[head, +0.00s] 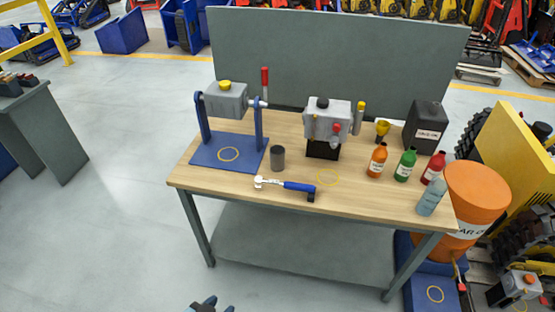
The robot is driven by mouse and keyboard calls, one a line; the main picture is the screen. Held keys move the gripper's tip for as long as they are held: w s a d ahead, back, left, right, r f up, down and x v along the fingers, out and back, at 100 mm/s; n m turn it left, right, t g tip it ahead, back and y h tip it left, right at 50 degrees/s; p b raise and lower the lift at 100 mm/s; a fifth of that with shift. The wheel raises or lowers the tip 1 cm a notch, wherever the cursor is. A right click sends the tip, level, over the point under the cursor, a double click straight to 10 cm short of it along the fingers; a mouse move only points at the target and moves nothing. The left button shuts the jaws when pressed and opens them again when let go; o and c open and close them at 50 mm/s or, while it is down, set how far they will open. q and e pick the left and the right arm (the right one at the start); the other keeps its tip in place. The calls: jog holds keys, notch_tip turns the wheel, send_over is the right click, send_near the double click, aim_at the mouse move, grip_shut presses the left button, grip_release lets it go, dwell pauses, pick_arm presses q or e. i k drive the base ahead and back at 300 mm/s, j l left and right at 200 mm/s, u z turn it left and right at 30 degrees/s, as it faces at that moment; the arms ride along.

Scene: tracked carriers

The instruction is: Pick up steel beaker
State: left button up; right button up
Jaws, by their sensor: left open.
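The steel beaker (277,158) is a small dark grey cylinder standing upright on the wooden workbench (215,188). It stands just right of the blue stand's base plate, behind the blue-handled tool. My left gripper (204,302) shows only partly at the bottom edge of the head view. It is open, in front of the bench and well apart from the beaker. My right gripper is not in view.
A blue stand (200,152) holds a grey housing left of the beaker. A blue-handled tool (300,187) lies in front. A grey pump unit (328,122) stands to the right, with several bottles beyond. An orange drum (475,193) stands beside the bench.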

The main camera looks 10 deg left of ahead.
aim_at(276, 151)
jog(key=i+j, duration=0.15)
jog(key=j, duration=0.3)
jog(key=i+j, duration=0.1)
jog(key=j, duration=0.4)
jog(key=i+j, duration=0.15)
jog(key=j, duration=0.3)
jog(key=i+j+z, duration=0.1)
jog(key=j, duration=0.35)
jog(key=i+j, duration=0.1)
jog(key=j, duration=0.4)
